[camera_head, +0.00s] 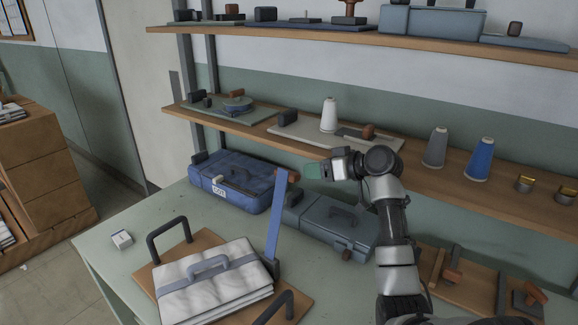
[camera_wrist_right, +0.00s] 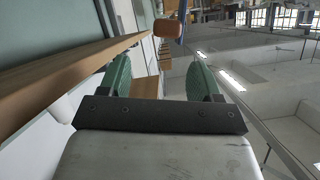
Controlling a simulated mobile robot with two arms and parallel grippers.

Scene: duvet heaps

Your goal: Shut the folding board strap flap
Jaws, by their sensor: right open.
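The folding board (camera_head: 207,241) is a brown board on the green table. A folded white duvet (camera_head: 235,280) with a blue-grey band lies on it. The blue strap flap (camera_head: 275,220) stands nearly upright from a dark hinge at the board's back right corner. A brown knob (camera_head: 291,175) sits at its top. My right gripper (camera_head: 309,172) is just right of the knob, its green fingers pointing left. In the right wrist view the fingers (camera_wrist_right: 162,75) are apart with nothing between them, and a brown knob (camera_wrist_right: 167,28) shows beyond them. My left gripper is not in view.
A blue case (camera_head: 235,180) and a grey-blue toolbox (camera_head: 330,222) stand behind the board. Dark upright handles (camera_head: 169,241) rise from the board. A shelf (camera_head: 440,178) with thread cones runs behind my right arm.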

